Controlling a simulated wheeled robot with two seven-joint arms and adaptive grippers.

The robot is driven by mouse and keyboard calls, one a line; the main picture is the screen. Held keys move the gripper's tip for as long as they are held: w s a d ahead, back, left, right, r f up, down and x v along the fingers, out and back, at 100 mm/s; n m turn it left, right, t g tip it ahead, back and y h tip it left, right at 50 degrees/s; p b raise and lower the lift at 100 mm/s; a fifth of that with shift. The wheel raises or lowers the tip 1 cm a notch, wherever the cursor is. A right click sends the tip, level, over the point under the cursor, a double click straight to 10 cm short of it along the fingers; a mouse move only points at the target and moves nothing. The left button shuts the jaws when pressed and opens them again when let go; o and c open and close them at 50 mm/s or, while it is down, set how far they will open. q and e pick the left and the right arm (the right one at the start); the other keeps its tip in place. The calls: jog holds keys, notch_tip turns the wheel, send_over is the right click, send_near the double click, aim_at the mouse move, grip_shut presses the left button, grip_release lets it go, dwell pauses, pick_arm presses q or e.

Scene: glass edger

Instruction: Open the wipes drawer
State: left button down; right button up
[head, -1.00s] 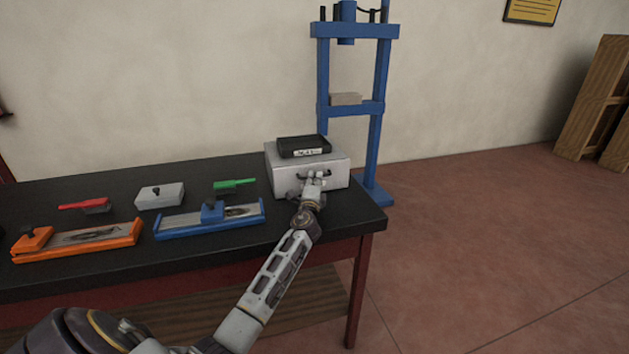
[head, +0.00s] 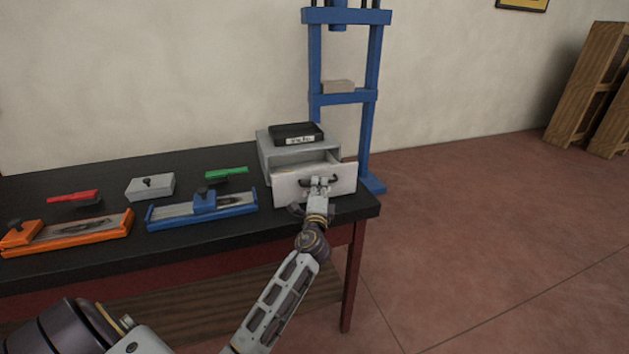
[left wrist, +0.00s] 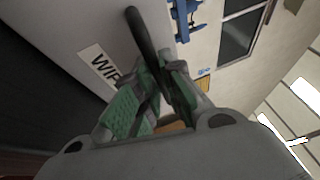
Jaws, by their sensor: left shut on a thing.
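The wipes drawer (head: 290,187) is a light grey drawer in a small grey cabinet (head: 293,152) at the right end of the black table. It stands pulled out toward me, and its open top shows. Its dark bar handle (head: 331,180) is on the front. My left gripper (head: 319,185) is shut on the handle. In the left wrist view the green-padded fingers (left wrist: 155,90) close around the dark handle (left wrist: 143,40), beside a label (left wrist: 98,66) reading "WIP", the rest hidden. My right gripper is not in view.
A black labelled box (head: 296,134) sits on the cabinet. Blue (head: 203,207) and orange (head: 68,233) sharpening fixtures, red (head: 73,197) and green (head: 226,174) brushes and a grey lidded box (head: 150,187) lie to the left. A blue press frame (head: 315,70) stands behind. Floor to the right is clear.

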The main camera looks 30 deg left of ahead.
pick_arm(q)
jog(key=shift+s+d+f, duration=0.1)
jog(key=shift+s+d, duration=0.55)
jog(key=shift+d, duration=0.05)
jog(key=shift+s+d, duration=0.25)
jog(key=shift+d, duration=0.1)
jog(key=c, duration=1.5)
grip_release()
jog(key=shift+c, duration=0.2)
jog(key=shift+s+d, duration=0.1)
jog(key=shift+s, duration=0.15)
jog(key=shift+v, duration=5.65)
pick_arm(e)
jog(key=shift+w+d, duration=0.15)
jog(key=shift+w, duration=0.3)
pick_arm(q)
jog(key=shift+s, duration=0.1)
jog(key=shift+f, duration=0.15)
